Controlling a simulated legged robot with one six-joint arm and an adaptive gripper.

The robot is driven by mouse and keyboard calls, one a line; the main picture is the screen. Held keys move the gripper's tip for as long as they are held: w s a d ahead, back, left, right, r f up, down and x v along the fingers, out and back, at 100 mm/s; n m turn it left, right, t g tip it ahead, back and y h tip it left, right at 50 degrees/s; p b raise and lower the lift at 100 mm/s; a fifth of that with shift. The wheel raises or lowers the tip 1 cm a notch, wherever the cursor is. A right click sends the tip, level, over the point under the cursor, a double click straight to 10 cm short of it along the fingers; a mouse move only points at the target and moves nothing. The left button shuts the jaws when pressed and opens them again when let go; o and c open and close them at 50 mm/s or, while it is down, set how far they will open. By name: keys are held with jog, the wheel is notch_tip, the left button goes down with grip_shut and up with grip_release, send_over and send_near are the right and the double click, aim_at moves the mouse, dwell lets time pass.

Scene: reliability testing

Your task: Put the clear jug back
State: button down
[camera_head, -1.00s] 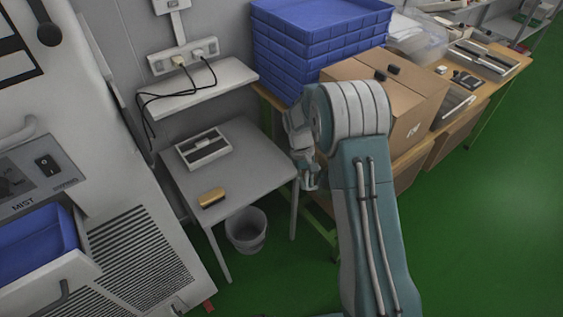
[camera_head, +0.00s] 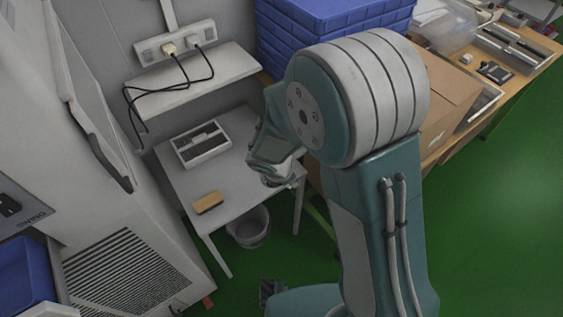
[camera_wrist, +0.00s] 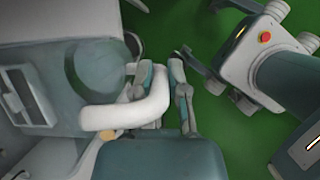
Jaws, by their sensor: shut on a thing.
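In the wrist view, my gripper (camera_wrist: 163,78) is shut on the thick white curved handle of the clear jug (camera_wrist: 104,68). The jug's see-through body shows left of the fingers, over the grey table surface. Its outline is hard to separate from what lies behind it. In the head view, my gripper (camera_head: 280,168) is beside the right edge of the small grey table (camera_head: 228,178). My arm covers much of the gripper there, and I cannot make out the jug clearly.
On the grey table are a white tray-like box (camera_head: 202,146) and a tan brush or block (camera_head: 208,203). A bin (camera_head: 248,228) stands below. A wall shelf (camera_head: 200,88) with cables is behind. Blue crates (camera_head: 285,40) and a cardboard box (camera_head: 447,90) are right. Green floor is open at right.

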jog(key=shift+w+d+f, duration=0.15)
jog(key=shift+w+f, duration=3)
jog(key=shift+w, duration=0.15)
jog(key=shift+w+d+f, duration=0.1)
jog(key=shift+w+f, duration=3.05)
jog(key=shift+w, duration=0.1)
jog(key=shift+f, duration=0.1)
jog(key=c, duration=0.6)
grip_release()
jog(key=shift+c, duration=0.2)
